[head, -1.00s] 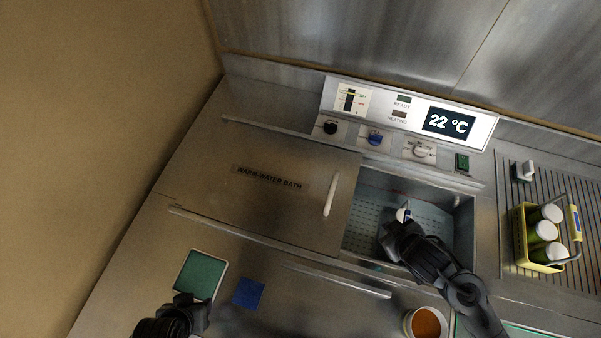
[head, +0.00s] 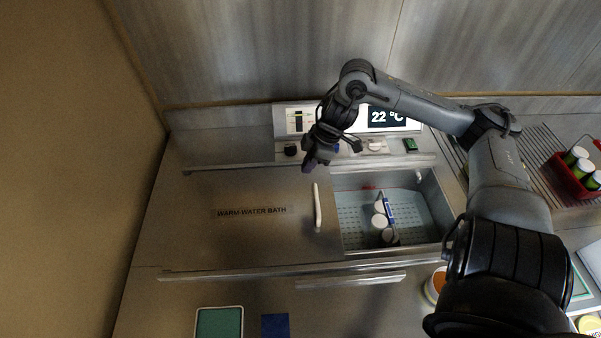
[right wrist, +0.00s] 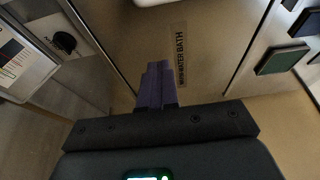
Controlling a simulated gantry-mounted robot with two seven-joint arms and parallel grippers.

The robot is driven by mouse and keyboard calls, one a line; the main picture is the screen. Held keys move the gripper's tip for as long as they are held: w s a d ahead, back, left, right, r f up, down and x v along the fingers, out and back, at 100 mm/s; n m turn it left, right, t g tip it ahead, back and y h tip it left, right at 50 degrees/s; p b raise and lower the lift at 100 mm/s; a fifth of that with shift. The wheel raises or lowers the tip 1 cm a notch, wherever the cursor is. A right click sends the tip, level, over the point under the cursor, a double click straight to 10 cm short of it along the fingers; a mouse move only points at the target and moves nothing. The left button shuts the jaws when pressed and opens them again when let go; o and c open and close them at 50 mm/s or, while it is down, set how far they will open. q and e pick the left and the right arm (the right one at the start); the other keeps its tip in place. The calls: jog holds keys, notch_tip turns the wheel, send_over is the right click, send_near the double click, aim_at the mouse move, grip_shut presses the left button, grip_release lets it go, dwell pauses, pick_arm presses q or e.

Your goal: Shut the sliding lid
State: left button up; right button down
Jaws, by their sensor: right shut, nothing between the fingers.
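The sliding lid (head: 245,240) is a flat metal panel labelled WARM WATER BATH, covering the left part of the bath. Its upright white handle (head: 317,207) stands near its right edge. Right of it the bath opening (head: 350,215) is uncovered, showing a perforated floor and white-capped bottles (head: 379,221) beside a blue-and-white handle (head: 389,208). My right gripper (head: 308,168) is shut and empty, above the lid's back right corner, just behind the handle and apart from it. The right wrist view shows its fingers (right wrist: 156,88) together over the lid (right wrist: 215,30). My left gripper is out of view.
A control panel (head: 295,121) with knobs runs along the back, partly behind my right arm. A red basket of bottles (head: 566,175) stands on the ribbed rack at right. An orange-filled tub (head: 436,286) is at front right. Green (head: 219,322) and blue (head: 274,326) pads lie in front.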

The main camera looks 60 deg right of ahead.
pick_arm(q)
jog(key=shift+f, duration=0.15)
pick_arm(e)
send_over(310, 197)
jog(key=w+a, duration=0.2)
jog(key=w, duration=0.1)
notch_tip(310, 197, down, 6)
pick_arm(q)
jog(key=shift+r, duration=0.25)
pick_arm(e)
notch_tip(310, 197, down, 3)
jog(key=shift+w+a+r, duration=0.1)
jog(key=shift+r, duration=0.1)
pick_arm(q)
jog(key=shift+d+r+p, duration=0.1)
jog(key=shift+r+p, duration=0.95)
pick_arm(e)
jog(key=shift+s+d+f, duration=0.1)
jog(key=shift+s+d, duration=0.3)
jog(key=shift+s, duration=0.2)
jog(key=shift+s+d+f, duration=0.1)
jog(key=shift+s+d, duration=0.3)
jog(key=shift+s, duration=0.2)
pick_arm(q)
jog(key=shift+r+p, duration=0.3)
pick_arm(e)
jog(key=shift+s+d+f, duration=0.15)
jog(key=shift+s+d, duration=0.15)
jog(key=shift+s, duration=0.1)
